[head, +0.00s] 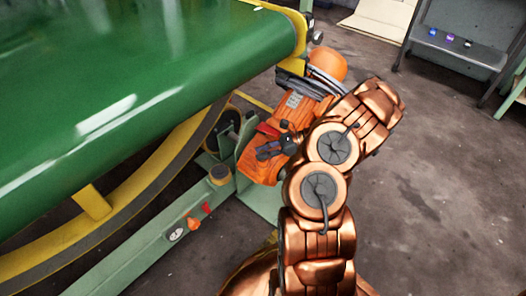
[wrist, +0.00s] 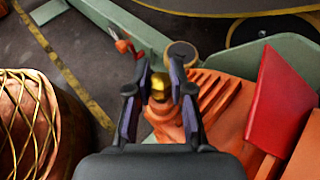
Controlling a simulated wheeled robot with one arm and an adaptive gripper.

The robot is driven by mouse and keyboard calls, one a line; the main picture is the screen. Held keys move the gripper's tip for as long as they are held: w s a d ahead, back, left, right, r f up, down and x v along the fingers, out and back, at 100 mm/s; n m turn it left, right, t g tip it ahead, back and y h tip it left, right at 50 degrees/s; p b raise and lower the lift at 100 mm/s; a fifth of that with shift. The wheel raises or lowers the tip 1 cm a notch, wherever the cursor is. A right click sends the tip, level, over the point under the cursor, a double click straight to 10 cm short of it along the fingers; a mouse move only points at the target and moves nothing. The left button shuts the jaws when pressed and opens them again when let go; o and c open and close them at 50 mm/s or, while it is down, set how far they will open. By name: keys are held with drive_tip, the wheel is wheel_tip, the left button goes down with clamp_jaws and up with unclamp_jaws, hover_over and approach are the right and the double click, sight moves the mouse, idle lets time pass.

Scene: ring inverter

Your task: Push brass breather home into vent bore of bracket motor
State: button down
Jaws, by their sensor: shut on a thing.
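The brass breather (wrist: 159,84) shows as a small gold piece between my fingertips in the wrist view. My gripper (wrist: 160,88) is shut on it, one dark finger on each side. The orange bracket motor (head: 300,104) sits by the green frame in the head view, and its ribbed housing (wrist: 220,96) lies just under and beyond the fingertips in the wrist view. In the head view my gripper (head: 272,150) is over the motor's near end. The vent bore is hidden, and I cannot tell whether the breather touches it.
A red plate (wrist: 283,100) stands up close to the right of my gripper. The green conveyor belt (head: 130,75) and its yellow curved rail are at the left. A copper rounded body (wrist: 40,125) is at the wrist view's left edge. Open floor (head: 450,200) lies to the right.

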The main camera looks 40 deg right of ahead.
drive_tip(key=shift+f, duration=0.8)
drive_tip(key=c, duration=0.9)
unclamp_jaws()
drive_tip(key=shift+c, duration=0.2)
drive_tip(key=v, duration=1.2)
